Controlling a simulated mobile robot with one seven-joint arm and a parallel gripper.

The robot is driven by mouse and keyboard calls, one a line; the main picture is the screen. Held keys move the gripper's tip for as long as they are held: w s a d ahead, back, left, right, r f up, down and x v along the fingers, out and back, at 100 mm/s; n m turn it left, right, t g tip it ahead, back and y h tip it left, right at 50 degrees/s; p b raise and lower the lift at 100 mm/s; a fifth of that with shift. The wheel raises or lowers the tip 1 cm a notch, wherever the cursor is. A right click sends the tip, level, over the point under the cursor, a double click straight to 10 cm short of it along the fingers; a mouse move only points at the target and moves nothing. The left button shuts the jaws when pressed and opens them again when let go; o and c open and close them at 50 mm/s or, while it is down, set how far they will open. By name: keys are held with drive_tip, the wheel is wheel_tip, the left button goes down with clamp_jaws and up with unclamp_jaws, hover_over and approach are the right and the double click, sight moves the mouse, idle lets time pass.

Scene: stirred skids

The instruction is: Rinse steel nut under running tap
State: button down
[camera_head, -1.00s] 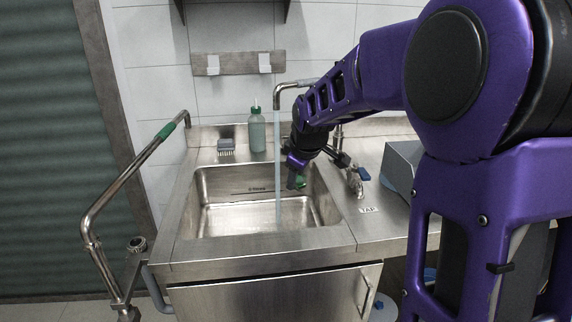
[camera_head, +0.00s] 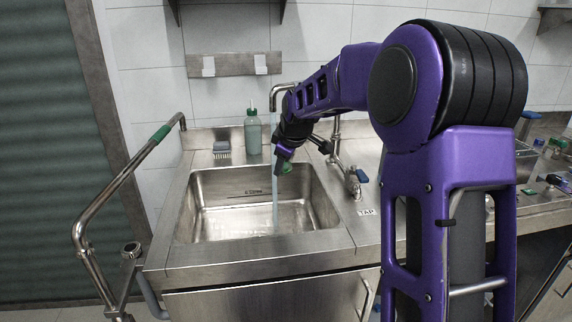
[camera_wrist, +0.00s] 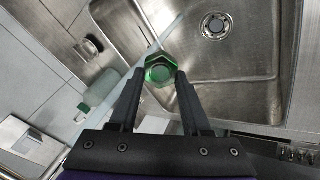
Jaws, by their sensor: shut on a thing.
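My gripper (camera_wrist: 160,82) is shut on a green-tinted hex nut, the steel nut (camera_wrist: 160,69), held between the fingertips above the sink basin (camera_wrist: 245,95). In the head view my gripper (camera_head: 281,165) is over the right part of the basin, with the green of the nut (camera_head: 287,168) just visible. The tap (camera_head: 283,88) runs, and its water stream (camera_head: 275,195) falls into the basin right beside my gripper. In the wrist view the stream (camera_wrist: 150,30) passes close to the nut. I cannot tell whether the water touches it.
A tap valve with a blue handle (camera_head: 361,176) is right of the basin, near a TAP label (camera_head: 367,212). A bent steel rail (camera_head: 118,185) stands at the left. Small items lie on the right counter.

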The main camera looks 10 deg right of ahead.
drive_tip(key=w+a+f+p, duration=0.1)
drive_tip(key=w+p, duration=0.3)
drive_tip(key=w, duration=0.5)
drive_tip(key=shift+w+a+f, duration=0.25)
drive_tip(key=shift+w+f, duration=0.05)
drive_tip(key=shift+f, duration=0.35)
drive_tip(key=shift+w+d, duration=0.15)
drive_tip(key=shift+w, duration=0.05)
drive_tip(key=shift+s, duration=0.1)
idle(0.6)
drive_tip(key=shift+s+a, duration=0.3)
drive_tip(key=shift+s, duration=0.1)
drive_tip(key=shift+w, duration=0.1)
drive_tip(key=shift+w+d+p, duration=0.3)
drive_tip(key=shift+w+p, duration=0.05)
drive_tip(key=shift+w, duration=0.05)
idle(0.5)
